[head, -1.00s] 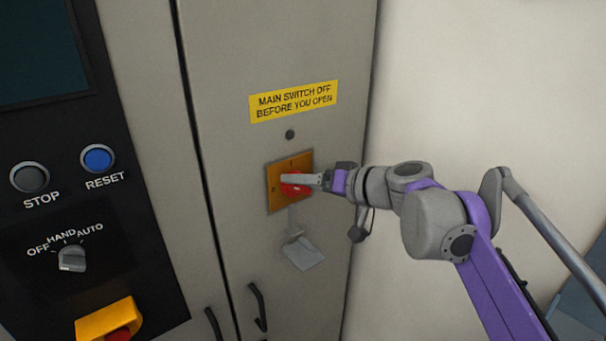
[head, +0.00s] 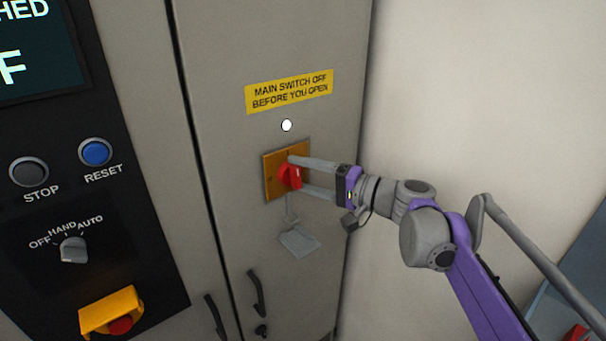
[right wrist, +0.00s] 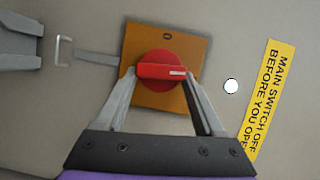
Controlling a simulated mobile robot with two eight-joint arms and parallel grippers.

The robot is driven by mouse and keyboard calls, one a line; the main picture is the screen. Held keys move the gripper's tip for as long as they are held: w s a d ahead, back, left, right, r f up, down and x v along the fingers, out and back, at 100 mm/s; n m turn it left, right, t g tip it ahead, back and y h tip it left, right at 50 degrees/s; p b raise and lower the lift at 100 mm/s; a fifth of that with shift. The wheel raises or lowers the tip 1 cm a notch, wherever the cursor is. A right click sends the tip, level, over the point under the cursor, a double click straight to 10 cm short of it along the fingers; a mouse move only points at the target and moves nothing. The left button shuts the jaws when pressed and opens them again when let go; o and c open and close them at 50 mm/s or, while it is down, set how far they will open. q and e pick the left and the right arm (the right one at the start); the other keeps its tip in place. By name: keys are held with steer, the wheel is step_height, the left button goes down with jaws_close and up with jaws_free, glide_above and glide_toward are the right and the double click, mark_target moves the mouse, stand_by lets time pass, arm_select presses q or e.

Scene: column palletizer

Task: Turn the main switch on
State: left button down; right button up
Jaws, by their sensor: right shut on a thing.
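The main switch is a red rotary knob (head: 290,175) on an orange plate (head: 273,187) on the grey cabinet door. My right gripper (head: 296,176) is shut on the knob, one finger above and one below it. In the right wrist view the red knob (right wrist: 160,70) sits between both fingertips (right wrist: 160,78). Its white mark points towards the round lamp (right wrist: 231,86), a quarter turn from the "0" on the plate. The lamp above the switch (head: 286,125) is lit white. My left gripper is not in view.
A yellow warning label (head: 290,91) is above the lamp. A grey tag (head: 298,242) hangs below the switch. At left, a black panel holds a lit screen (head: 35,45), buttons, a selector (head: 73,250) and a yellow-housed red button (head: 112,312). Door handles (head: 256,292) are lower down.

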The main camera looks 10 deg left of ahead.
steer(key=shift+m+y, duration=0.3)
steer(key=shift+m, duration=0.2)
steer(key=o, duration=1.4)
steer(key=shift+f, duration=0.1)
steer(key=shift+c, duration=0.2)
steer(key=b+v, duration=0.1)
steer(key=v, duration=0.9)
steer(key=shift+d, duration=0.4)
